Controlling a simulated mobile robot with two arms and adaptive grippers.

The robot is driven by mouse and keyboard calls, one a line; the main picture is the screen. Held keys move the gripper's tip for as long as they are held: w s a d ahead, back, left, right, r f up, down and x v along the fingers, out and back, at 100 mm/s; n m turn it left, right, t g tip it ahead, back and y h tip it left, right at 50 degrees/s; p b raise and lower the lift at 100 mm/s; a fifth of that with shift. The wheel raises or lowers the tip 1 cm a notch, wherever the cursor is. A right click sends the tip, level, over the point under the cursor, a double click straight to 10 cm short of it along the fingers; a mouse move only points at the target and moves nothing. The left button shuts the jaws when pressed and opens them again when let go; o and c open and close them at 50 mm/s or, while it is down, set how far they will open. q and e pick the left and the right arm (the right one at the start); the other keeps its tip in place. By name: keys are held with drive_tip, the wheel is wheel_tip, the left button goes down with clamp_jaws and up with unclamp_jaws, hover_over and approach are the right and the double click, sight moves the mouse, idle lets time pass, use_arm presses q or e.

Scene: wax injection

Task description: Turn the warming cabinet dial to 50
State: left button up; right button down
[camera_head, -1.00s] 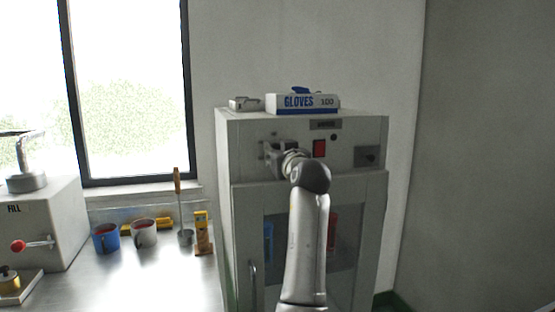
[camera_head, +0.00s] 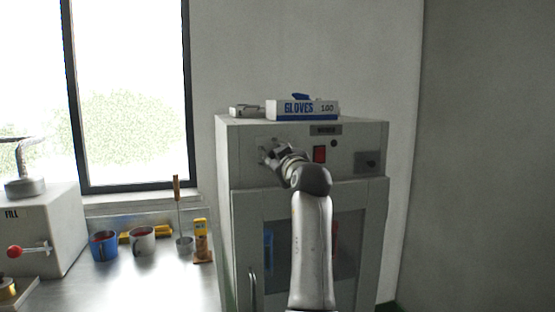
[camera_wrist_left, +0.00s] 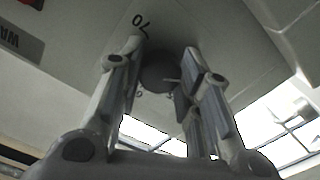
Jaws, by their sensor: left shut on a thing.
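The warming cabinet (camera_head: 300,190) is a pale grey box with a glass door and an upper control panel. Its dial (camera_wrist_left: 158,72) is a dark round knob, seen in the left wrist view with the number 70 printed above it. In the head view, my left gripper (camera_head: 270,152) hides the dial at the left of the panel. The gripper is shut on the dial, with a finger on each side of it, and it is rolled at a slant. Other scale marks are mostly hidden by the fingers. My right gripper is not in view.
A red switch (camera_head: 319,154) sits just right of my gripper on the panel. A glove box (camera_head: 302,109) lies on the cabinet top.

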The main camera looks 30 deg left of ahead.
use_arm(q)
drive_tip(key=shift+w+f, duration=0.1)
drive_tip(key=shift+f, duration=0.35)
drive_tip(key=o, duration=1)
drive_tip(key=shift+r, duration=0.2)
drive_tip(key=shift+r, duration=0.1)
drive_tip(key=shift+v, duration=3.85)
